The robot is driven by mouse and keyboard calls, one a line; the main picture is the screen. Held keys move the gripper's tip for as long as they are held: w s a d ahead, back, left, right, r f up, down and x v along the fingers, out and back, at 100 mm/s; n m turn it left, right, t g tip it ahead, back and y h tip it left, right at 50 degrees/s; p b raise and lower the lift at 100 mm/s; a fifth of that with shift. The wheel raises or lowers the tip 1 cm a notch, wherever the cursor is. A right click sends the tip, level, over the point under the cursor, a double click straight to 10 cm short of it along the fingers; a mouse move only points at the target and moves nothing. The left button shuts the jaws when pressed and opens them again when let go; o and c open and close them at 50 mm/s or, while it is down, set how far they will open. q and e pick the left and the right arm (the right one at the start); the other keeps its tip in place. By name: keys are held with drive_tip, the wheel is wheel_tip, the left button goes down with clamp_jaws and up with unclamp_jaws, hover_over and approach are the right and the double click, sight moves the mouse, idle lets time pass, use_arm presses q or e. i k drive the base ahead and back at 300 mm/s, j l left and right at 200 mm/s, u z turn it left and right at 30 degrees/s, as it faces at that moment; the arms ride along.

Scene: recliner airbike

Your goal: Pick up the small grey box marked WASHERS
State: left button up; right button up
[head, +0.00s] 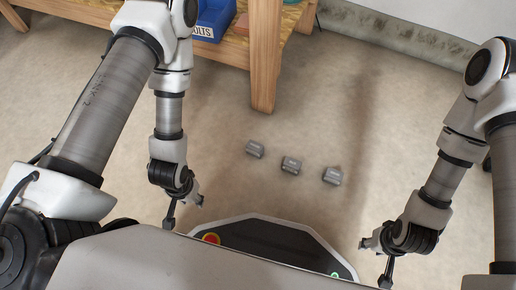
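Three small grey boxes lie apart in a slanting row on the floor: a left box (255,149), a middle box (291,165) and a right box (332,176). Their markings are too small to read, so I cannot tell which one says WASHERS. My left gripper (184,212) is to the lower left of the row, its fingers spread and empty. My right gripper (374,264) is to the lower right of the row, its fingers apart with nothing between them. Neither gripper touches a box.
A wooden workbench (263,60) stands at the top, one leg reaching the floor just beyond the left box. A blue bin (213,20) with a partly hidden label sits on its shelf. A pale wall (430,22) is at top right. The floor around the boxes is clear.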

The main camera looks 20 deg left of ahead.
sight(253, 148)
drive_tip(key=i+l, duration=0.25)
drive_tip(key=l, duration=0.15)
drive_tip(key=i+l, duration=0.2)
drive_tip(key=l, duration=0.2)
drive_tip(key=i+l+u, duration=0.1)
drive_tip(key=i+l, duration=0.15)
drive_tip(key=l, duration=0.15)
drive_tip(key=u, duration=1.5)
